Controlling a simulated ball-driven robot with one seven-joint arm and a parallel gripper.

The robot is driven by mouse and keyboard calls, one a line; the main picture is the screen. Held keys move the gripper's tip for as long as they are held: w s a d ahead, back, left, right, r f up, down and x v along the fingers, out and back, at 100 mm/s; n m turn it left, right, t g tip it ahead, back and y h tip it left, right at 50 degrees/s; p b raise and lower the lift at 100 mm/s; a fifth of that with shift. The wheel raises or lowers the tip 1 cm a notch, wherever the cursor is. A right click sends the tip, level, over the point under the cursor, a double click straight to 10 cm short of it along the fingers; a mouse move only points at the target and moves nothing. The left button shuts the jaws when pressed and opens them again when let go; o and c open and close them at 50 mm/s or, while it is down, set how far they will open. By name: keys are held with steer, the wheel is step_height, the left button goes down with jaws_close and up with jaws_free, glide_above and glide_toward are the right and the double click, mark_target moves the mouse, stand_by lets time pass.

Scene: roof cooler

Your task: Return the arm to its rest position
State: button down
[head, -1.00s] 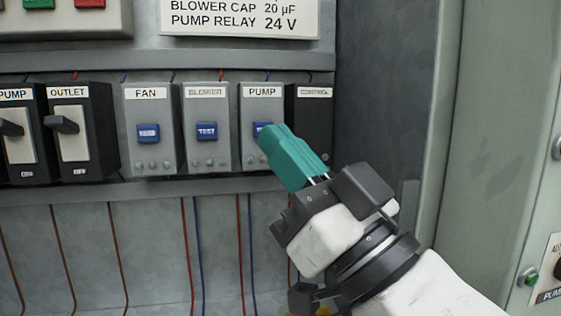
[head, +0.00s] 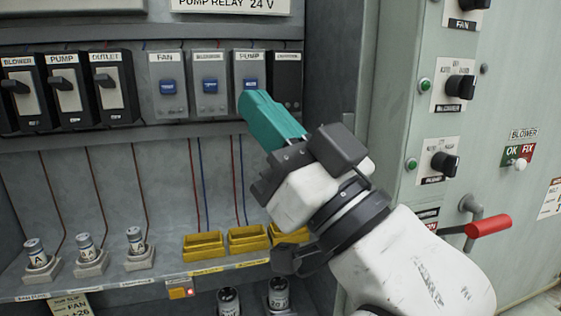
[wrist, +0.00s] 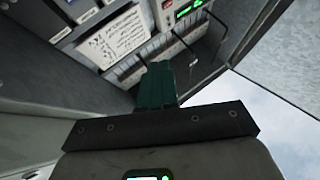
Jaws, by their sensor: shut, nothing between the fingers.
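My gripper (head: 262,112) has teal fingers pressed together with nothing between them. In the head view it is in front of the relay row, with its tips just below and overlapping the pump relay (head: 249,67). I cannot tell whether the tips touch it. In the wrist view the closed teal fingers (wrist: 157,85) point up into the cabinet. My white arm reaches in from the lower right.
Fan (head: 168,103) and blower relays (head: 208,100) stand left of the pump relay, with black breakers (head: 65,100) farther left. Yellow holders (head: 203,246) and fuses (head: 84,248) line the shelf below. A red-handled lever (head: 488,226) and knobs (head: 460,87) are on the right panel.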

steer(key=w+d+f+m+g+h, duration=0.15)
steer(key=d+f+h, duration=0.25)
steer(key=f, duration=0.7)
steer(key=w+d+f+m+g+h, duration=0.1)
steer(key=w+d+f+m+h, duration=0.3)
steer(key=f, duration=0.8)
steer(key=s+d+f+m+g+h, duration=0.15)
steer(key=d+f+h, duration=0.35)
steer(key=f, duration=0.6)
steer(key=s+d+f+m+g+h, duration=0.1)
steer(key=s+d+f+g+h, duration=0.15)
steer(key=s+d+f, duration=0.5)
steer(key=s+d+f+m+g+h, duration=0.15)
steer(key=s+f+g, duration=0.25)
steer(key=f, duration=0.6)
steer(key=s+d+f+g, duration=0.3)
steer(key=s+f, duration=0.1)
steer(key=s, duration=0.4)
steer(key=s+d+f+g, duration=0.3)
steer(key=s+d+f, duration=0.1)
steer(key=s, duration=0.5)
steer(key=shift+s+f+h, duration=0.15)
steer(key=shift+f+h, duration=0.25)
steer(key=shift+f, duration=0.25)
steer(key=shift+a, duration=0.1)
